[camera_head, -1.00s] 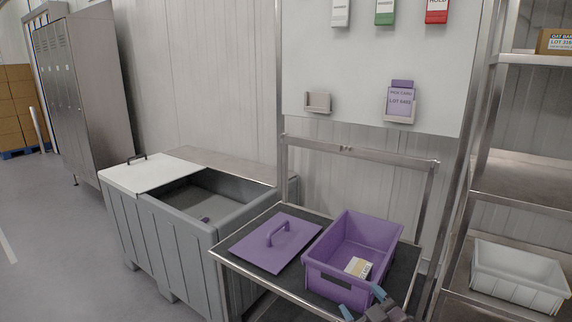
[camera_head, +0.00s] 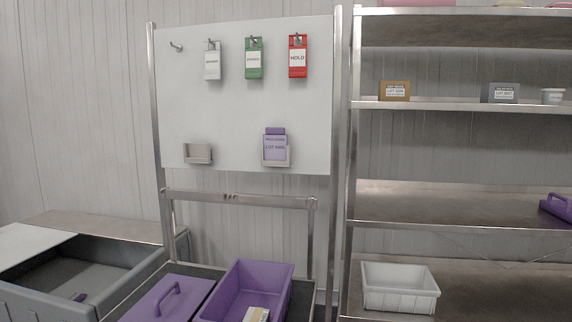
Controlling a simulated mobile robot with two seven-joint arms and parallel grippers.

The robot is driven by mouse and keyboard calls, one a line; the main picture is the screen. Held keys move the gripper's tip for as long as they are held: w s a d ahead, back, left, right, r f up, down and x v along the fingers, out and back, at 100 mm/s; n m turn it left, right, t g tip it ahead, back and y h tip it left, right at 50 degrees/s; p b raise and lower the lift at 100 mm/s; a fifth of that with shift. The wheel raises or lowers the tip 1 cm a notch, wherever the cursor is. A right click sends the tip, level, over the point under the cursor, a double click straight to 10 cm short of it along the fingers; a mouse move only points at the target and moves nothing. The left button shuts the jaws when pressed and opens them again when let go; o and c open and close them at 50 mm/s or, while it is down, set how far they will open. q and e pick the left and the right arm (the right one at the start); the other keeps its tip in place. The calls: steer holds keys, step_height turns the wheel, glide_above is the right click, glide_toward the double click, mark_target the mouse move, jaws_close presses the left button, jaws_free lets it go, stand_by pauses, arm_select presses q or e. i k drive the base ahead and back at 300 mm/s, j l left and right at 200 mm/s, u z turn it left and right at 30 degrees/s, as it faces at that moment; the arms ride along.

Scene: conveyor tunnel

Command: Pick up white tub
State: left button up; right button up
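A white ribbed open tub (camera_head: 400,288) stands on the lower shelf of the metal rack at the right, near the shelf's left end. It is upright and looks empty. A smaller white cup-like container (camera_head: 552,97) stands on a higher shelf at the far right. Neither of my grippers is in view now.
A purple crate (camera_head: 258,285) holding a labelled item and a purple lid (camera_head: 168,299) sit on a cart. A grey bin (camera_head: 120,272) is at the left. A rack post (camera_head: 346,200) stands left of the tub. The lower shelf (camera_head: 490,290) is bare right of the tub.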

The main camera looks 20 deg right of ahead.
mark_target(552, 95)
steer(key=z, duration=0.45)
steer(key=l+z, duration=0.1)
steer(key=z, duration=1.15)
steer(key=i+z, duration=0.1)
steer(key=z, duration=0.35)
